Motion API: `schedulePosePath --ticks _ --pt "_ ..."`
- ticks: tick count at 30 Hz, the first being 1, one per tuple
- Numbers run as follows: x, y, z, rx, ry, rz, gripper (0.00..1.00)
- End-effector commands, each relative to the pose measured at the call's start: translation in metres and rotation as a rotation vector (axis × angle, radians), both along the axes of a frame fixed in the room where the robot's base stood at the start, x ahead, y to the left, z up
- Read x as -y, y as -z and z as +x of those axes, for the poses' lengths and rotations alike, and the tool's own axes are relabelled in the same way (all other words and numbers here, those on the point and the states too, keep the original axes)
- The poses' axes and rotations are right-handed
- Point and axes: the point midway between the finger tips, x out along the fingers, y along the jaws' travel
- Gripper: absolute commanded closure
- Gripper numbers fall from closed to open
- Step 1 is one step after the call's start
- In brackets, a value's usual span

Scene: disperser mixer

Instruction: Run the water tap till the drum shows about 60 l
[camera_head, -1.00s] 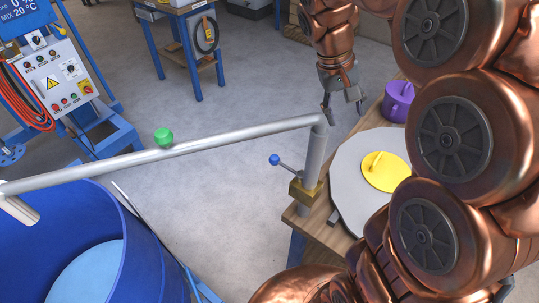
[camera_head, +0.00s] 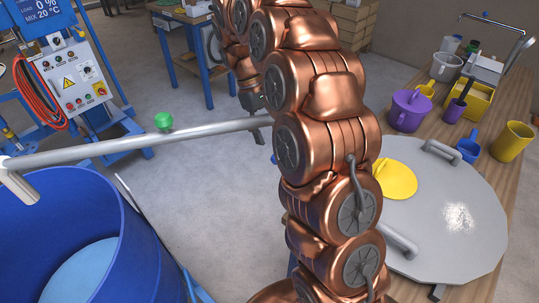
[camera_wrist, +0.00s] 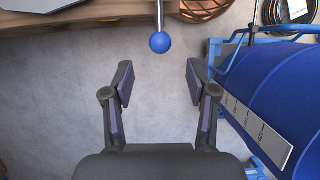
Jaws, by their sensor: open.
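The blue drum (camera_head: 165,240) stands at lower left with light blue liquid (camera_head: 85,270) inside. A grey water pipe (camera_head: 130,146) runs over it, its outlet above the drum's left part. The tap's blue lever knob (camera_wrist: 160,42) shows in the wrist view, ahead of and between my fingers, apart from them. In the head view my arm hides most of the tap, leaving a bit of the knob (camera_head: 274,159). My gripper (camera_wrist: 159,84) is open and empty; it is partly hidden behind my arm in the head view. The drum's white scale strip (camera_wrist: 255,130) is unreadable.
A control panel (camera_head: 78,80) with a display stands left, a green knob (camera_head: 164,121) by the pipe. At right, a wooden table (camera_head: 520,90) holds a large grey lid (camera_head: 465,235), a yellow disc (camera_head: 395,180), a purple pot (camera_head: 408,110) and cups.

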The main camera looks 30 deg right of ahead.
Motion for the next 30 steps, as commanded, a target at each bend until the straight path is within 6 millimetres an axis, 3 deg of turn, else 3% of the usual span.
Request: schedulePosePath --ticks 18,30 --pt "0.009 0.056 -0.023 -0.003 -0.001 -0.002 0.42" --pt "0.01 0.068 -0.027 0.002 0.0 -0.002 0.42"
